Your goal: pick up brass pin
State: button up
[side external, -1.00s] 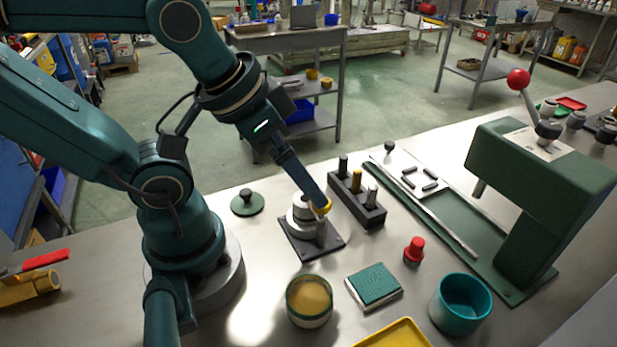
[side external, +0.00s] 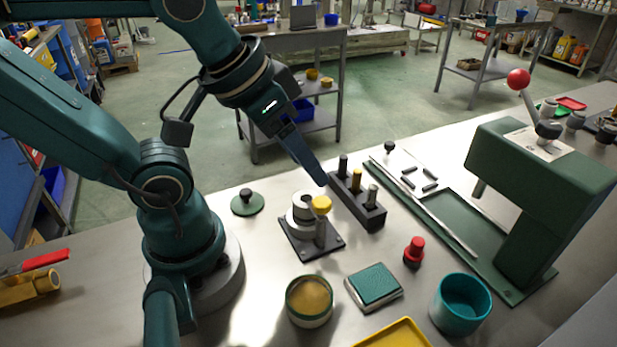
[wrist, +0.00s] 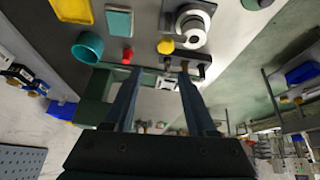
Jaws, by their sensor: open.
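The brass pin (side external: 356,180) stands upright in the middle of a dark block (side external: 368,216), between a dark pin (side external: 342,166) and a silvery pin (side external: 372,194). My gripper (side external: 320,182) is above the table, to the left of the block in the side view, with its fingers pointing down and right. In the wrist view my gripper (wrist: 160,80) has its two fingers apart with nothing between them. The block (wrist: 200,57) shows beyond the fingertips there, its pins small and partly hard to tell apart.
A yellow-capped post (side external: 321,204) and grey rings stand on a dark plate (side external: 300,246) beside the block. A green press (side external: 535,190) stands to the right. A red knob (side external: 414,250), a teal cup (side external: 461,303) and a tin (side external: 309,300) are at the front.

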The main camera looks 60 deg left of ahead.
jog(key=w+a+r+n+g, duration=0.1)
jog(key=w+r+n, duration=0.1)
jog(key=w, duration=0.3)
jog(key=n+g, duration=0.3)
send_near(358, 171)
jog(key=w+d+f, duration=0.1)
jog(key=d, duration=0.1)
jog(key=shift+n+g, duration=0.4)
jog(key=shift+g, duration=0.4)
jog(key=f, duration=0.1)
jog(key=a+f, duration=0.1)
jog(key=f, duration=0.1)
jog(key=a+f, duration=0.1)
jog(key=shift+w+f, duration=0.15)
jog(key=shift+w, duration=0.25)
jog(key=shift+s+a+f, duration=0.1)
jog(key=shift+f, duration=2.65)
grip_shut()
